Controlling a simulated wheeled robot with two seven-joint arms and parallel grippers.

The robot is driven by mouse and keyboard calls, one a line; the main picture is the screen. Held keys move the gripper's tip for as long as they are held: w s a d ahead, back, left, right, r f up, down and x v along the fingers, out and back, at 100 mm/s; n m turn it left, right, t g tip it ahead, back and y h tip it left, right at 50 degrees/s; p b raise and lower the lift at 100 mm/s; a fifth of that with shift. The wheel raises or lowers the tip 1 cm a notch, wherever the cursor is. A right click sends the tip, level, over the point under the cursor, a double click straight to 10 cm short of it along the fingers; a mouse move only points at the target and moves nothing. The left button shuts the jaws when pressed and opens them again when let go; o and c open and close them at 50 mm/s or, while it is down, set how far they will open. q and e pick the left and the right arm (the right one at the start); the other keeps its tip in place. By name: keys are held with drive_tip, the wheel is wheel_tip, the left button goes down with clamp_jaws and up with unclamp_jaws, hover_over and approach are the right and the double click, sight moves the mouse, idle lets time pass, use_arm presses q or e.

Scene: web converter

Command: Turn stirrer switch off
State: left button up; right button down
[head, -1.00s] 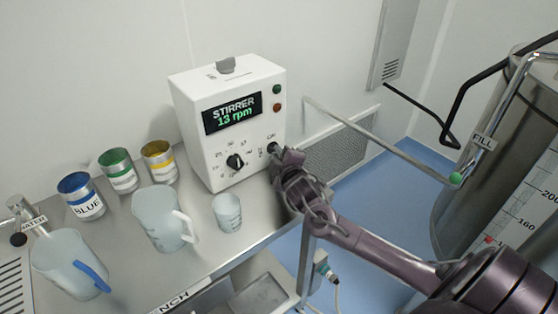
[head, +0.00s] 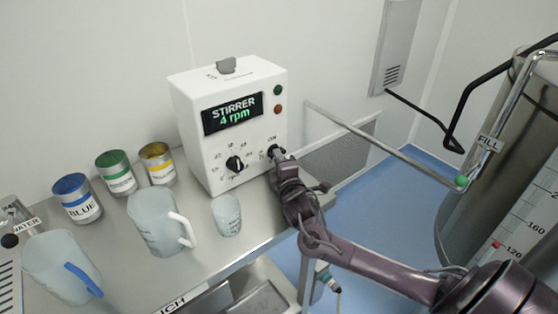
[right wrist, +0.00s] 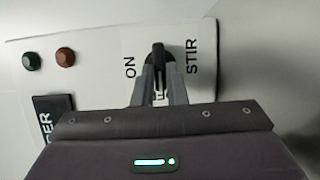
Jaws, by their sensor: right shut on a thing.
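The white stirrer box (head: 205,150) stands on the steel bench. Its display (head: 233,113) reads "STIRRER 4 rpm". The black stirrer switch (head: 276,152) is at the lower right of its front face, and a dial (head: 235,164) is to its left. My right gripper (head: 277,158) is at the switch. In the right wrist view the gripper (right wrist: 158,85) is shut on the switch (right wrist: 158,55), between the labels "ON" and "STIR". Part of another label below the switch is hidden by the fingers. My left gripper is not in view.
A clear beaker (head: 227,215), a jug with a white handle (head: 155,220), a jug with a blue handle (head: 60,265) and paint cans, one of them the blue can (head: 78,200), stand on the bench. A steel tank (head: 460,215) and a diagonal rail (head: 385,145) are at right.

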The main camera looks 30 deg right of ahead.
drive_tip(key=c, duration=1.5)
unclamp_jaws()
drive_tip(key=shift+o, duration=0.2)
drive_tip(key=b+v, duration=0.1)
drive_tip(key=v, duration=0.6)
drive_tip(key=shift+s+a, duration=0.15)
drive_tip(key=shift+s, duration=0.2)
drive_tip(key=shift+f, duration=0.1)
